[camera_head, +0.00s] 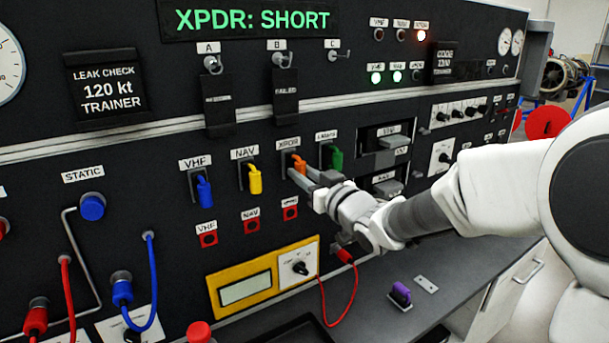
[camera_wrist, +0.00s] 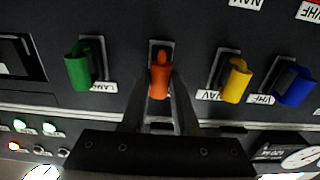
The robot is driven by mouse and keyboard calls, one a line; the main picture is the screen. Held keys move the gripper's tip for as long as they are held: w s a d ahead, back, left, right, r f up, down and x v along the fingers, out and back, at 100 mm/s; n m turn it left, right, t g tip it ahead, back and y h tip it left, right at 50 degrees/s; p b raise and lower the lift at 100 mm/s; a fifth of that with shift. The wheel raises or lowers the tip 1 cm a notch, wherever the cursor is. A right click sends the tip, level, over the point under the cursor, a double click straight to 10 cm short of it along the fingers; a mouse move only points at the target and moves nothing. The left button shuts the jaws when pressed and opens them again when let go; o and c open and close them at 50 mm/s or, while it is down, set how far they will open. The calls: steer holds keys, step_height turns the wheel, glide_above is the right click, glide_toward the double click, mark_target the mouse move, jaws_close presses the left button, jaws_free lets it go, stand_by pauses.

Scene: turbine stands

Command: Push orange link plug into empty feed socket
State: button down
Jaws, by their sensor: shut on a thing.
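The orange link plug (camera_head: 299,164) is at the socket labelled XPDR on the black panel, with its plate (camera_wrist: 161,47) behind it in the wrist view. My gripper (camera_head: 304,178) is shut on the plug, with one finger on each side of it in the wrist view (camera_wrist: 160,88). The plug (camera_wrist: 159,80) lines up with the middle of the plate. How deep it sits in the socket I cannot tell, since the plug and fingers cover the opening. The display (camera_head: 252,19) reads "XPDR: SHORT".
A yellow plug (camera_head: 255,179) and a blue plug (camera_head: 204,191) stand left of the orange one, and a green plug (camera_head: 336,158) right. A purple plug (camera_head: 400,294) rests on the bench (camera_head: 447,301). A red cable (camera_head: 340,310) hangs below my gripper.

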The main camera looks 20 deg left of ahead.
steer(key=shift+a+r, duration=0.2)
steer(key=shift+r, duration=0.15)
steer(key=c, duration=1.1)
jaws_free()
steer(key=shift+o, duration=1.2)
steer(key=shift+w+a+f, duration=0.2)
steer(key=shift+w+a, duration=0.05)
steer(key=shift+w, duration=0.05)
steer(key=o, duration=0.4)
steer(key=shift+d+f, duration=0.1)
steer(key=shift+s+d, duration=0.1)
steer(key=shift+d, duration=0.05)
steer(key=v, duration=0.7)
steer(key=shift+b, duration=0.35)
